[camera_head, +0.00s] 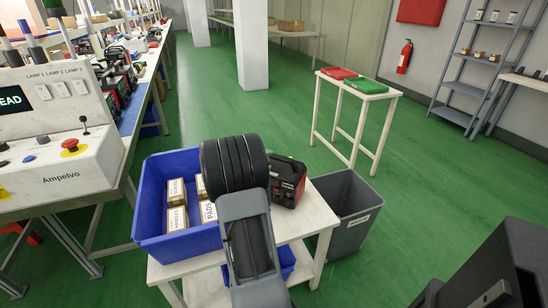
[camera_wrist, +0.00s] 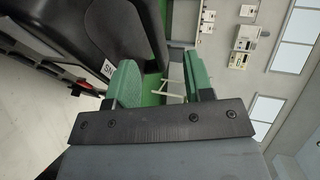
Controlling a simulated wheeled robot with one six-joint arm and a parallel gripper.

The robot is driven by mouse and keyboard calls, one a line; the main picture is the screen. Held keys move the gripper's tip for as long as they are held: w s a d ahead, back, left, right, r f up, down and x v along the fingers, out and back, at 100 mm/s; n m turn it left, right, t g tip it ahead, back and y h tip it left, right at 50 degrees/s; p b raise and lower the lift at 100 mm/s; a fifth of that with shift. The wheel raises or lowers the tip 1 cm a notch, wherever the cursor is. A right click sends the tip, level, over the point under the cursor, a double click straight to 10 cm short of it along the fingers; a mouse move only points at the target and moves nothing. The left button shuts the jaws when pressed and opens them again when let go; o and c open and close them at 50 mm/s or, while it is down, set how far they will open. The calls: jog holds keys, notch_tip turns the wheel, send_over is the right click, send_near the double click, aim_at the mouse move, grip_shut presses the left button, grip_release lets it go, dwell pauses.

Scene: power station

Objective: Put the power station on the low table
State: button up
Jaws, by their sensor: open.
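A black and red power station (camera_head: 288,182) stands upright on a white low table (camera_head: 308,222), right of a blue crate. My arm partly covers it in the head view. The gripper's fingers cannot be made out in the head view. In the wrist view my gripper (camera_wrist: 165,88) has its two green fingers apart, with nothing held between them. A large black rounded surface with a white label, which I cannot identify, lies beside and beyond the left finger there.
The blue crate (camera_head: 158,205) holds several labelled boxes. A grey bin (camera_head: 350,215) stands right of the low table. A white stand (camera_head: 378,92) with red and green pads is farther back. Left is a crowded workbench (camera_head: 130,118) with a control panel (camera_head: 75,165). Green floor between is clear.

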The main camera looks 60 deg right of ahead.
jog(key=w+a+r+n+t+y, duration=0.25)
jog(key=w+a+n+t, duration=0.3)
jog(key=a, duration=0.35)
jog(key=w+a+r+n+t+y, duration=0.2)
jog(key=w+a+n+t+y, duration=0.2)
jog(key=a+n, duration=0.4)
jog(key=w+a+r+n+t+y, duration=0.35)
jog(key=a+n, duration=0.25)
jog(key=a, duration=0.4)
jog(key=s+a+f+n+g+y, duration=0.15)
jog(key=s+a+n+y, duration=0.25)
jog(key=a+n, duration=0.6)
jog(key=s+a+f+n+g, duration=0.2)
jog(key=s+a+n+g, duration=0.1)
jog(key=s, duration=0.4)
jog(key=s+a+f+n+g, duration=0.2)
jog(key=s+a+n+g, duration=0.1)
jog(key=s, duration=0.5)
jog(key=shift+s+a+f+n, duration=0.15)
jog(key=shift+a+f+n, duration=0.1)
jog(key=shift+n, duration=0.4)
jog(key=shift+p, duration=0.3)
